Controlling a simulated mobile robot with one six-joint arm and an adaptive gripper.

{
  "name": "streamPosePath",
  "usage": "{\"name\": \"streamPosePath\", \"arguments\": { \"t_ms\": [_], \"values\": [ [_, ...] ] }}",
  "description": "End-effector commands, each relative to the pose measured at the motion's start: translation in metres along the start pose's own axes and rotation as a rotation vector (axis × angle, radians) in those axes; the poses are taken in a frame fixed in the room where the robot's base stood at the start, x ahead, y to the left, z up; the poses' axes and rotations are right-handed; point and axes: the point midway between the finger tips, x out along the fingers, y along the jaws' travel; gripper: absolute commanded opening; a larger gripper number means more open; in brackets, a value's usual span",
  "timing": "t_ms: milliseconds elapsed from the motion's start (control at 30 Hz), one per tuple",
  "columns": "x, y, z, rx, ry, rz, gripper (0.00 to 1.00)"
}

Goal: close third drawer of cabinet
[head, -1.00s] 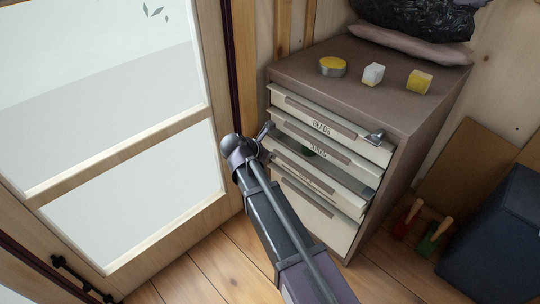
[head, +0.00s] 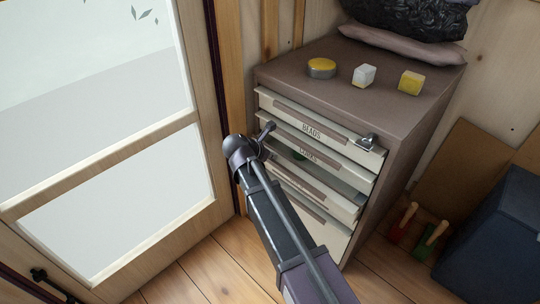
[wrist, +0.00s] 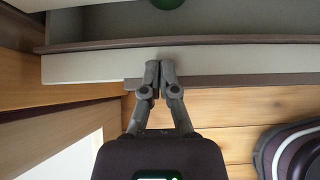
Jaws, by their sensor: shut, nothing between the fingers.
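The brown cabinet (head: 410,140) has a stack of pale drawers. The top drawer (head: 340,134) reads BEADS, and the second drawer (head: 340,163) has a label partly hidden by my arm. The third drawer (head: 340,205) below it stands out from the cabinet, with a gap above its front. A green object (head: 300,155) shows in that gap and at the top edge of the wrist view (wrist: 168,3). In the wrist view my gripper (wrist: 158,66) is shut and empty, its tips at the pale drawer front (wrist: 230,62). Whether they touch it I cannot tell.
A yellow round tin (head: 321,68), a white block (head: 364,76) and a yellow block (head: 411,83) sit on the cabinet top. A glazed door (head: 110,190) stands left. A dark blue box (head: 500,235) and two wooden-handled tools (head: 432,238) are on the floor at right.

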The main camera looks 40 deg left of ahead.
Motion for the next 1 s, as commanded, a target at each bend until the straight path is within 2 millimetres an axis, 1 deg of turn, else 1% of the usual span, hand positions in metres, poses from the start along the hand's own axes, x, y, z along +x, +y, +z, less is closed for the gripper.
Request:
{"name": "streamPosePath", "arguments": {
  "t_ms": [133, 300, 367, 767, 1000],
  "values": [
    [0.007, 0.001, 0.006, 0.001, 0.0, -0.001, 0.0],
    [0.02, 0.001, 0.018, 0.001, -0.001, 0.0, 0.0],
    [0.022, 0.001, 0.02, 0.0, 0.0, 0.0, 0.0],
    [0.021, 0.001, 0.019, -0.001, 0.0, 0.001, 0.0],
    [0.015, 0.0, 0.013, 0.0, 0.0, 0.001, 0.0]
  ]
}}
